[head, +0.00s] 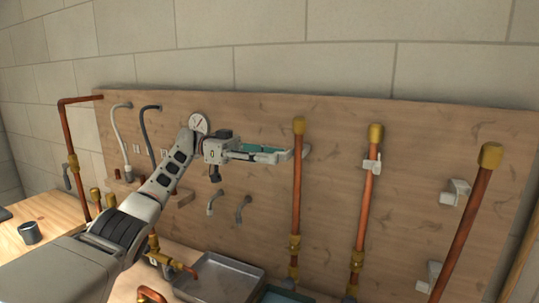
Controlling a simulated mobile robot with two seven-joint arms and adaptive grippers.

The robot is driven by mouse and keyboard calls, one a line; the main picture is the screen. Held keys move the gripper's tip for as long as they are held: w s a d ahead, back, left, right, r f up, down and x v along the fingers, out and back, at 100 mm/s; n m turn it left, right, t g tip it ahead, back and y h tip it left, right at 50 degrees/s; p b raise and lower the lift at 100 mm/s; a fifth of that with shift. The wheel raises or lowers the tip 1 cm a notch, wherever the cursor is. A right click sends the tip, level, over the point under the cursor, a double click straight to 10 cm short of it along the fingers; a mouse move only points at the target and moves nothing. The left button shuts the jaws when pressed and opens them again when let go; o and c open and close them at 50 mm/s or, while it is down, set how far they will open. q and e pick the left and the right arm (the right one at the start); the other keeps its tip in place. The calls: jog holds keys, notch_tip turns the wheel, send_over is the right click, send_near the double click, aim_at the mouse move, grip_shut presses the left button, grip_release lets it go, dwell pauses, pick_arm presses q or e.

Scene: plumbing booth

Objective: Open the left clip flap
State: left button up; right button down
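The left copper pipe (297,195) stands upright against the wooden board, with a brass cap on top. A small grey clip part (307,151) shows at the right side of this pipe, high up; the rest of the clip is hidden, so I cannot tell how its flap stands. My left gripper (287,154) reaches in from the left, with its fingertips at or just left of the pipe at clip height. I cannot tell whether it touches, or whether its fingers are apart. My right gripper is not in view.
A middle pipe (366,200) has a pale clip (371,165). A tilted right pipe (467,225) stands near an upper clip (456,192) and a lower clip (429,276). A metal tray (222,281) lies below. Two small hooked fittings (243,208) sit on the board below my gripper.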

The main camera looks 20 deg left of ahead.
pick_arm(q)
notch_tip(320, 180, up, 10)
dwell(0.7)
dwell(0.4)
